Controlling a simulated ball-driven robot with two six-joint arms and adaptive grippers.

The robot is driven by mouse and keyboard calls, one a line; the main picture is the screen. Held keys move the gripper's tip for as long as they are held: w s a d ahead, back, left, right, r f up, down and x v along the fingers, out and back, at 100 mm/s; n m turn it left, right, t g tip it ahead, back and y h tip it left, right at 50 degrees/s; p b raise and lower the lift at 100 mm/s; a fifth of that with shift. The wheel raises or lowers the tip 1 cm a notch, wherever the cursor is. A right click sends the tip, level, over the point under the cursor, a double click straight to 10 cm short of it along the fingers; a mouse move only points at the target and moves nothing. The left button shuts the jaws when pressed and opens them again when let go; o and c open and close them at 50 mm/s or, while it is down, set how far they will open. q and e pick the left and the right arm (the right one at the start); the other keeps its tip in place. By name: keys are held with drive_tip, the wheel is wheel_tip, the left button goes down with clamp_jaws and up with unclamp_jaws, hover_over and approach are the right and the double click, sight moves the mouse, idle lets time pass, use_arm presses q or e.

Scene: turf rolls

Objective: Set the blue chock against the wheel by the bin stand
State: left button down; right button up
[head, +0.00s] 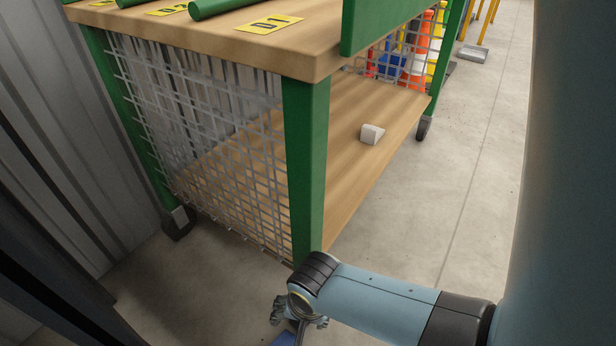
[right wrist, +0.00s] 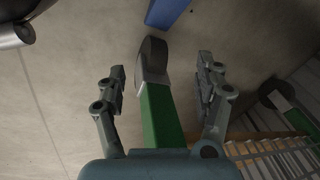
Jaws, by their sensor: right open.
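The blue chock (right wrist: 167,11) lies on the floor at the top edge of the right wrist view, partly cut off. A blue piece (head: 285,339), probably the chock, shows at the bottom edge of the head view below my right gripper (head: 300,316). In the right wrist view, a dark wheel (right wrist: 152,58) under a green leg (right wrist: 162,118) appears between the open, empty fingers of my right gripper (right wrist: 161,70). A small floor gap shows between wheel and chock. The arm hides this wheel in the head view. My left gripper is out of view.
The green-legged bench has a wooden top (head: 200,45), wire mesh sides (head: 210,140) and a lower shelf (head: 350,170) carrying a white wedge (head: 371,134). Other wheels show at far right (head: 423,128) and left (head: 178,222). Open floor (head: 440,210) lies to the right.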

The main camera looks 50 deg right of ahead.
drive_tip(key=s+d+r+n+t, duration=0.1)
drive_tip(key=s+r+n+t, duration=0.1)
drive_tip(key=r+n, duration=0.4)
drive_tip(key=s+d+r+n+t, duration=0.1)
drive_tip(key=r+n+t, duration=0.2)
drive_tip(key=r+n, duration=0.4)
wheel_tip(320, 180, up, 8)
drive_tip(key=shift+s+d+f+t, duration=0.15)
drive_tip(key=shift+s+f+t, duration=0.05)
drive_tip(key=shift+s+t, duration=0.2)
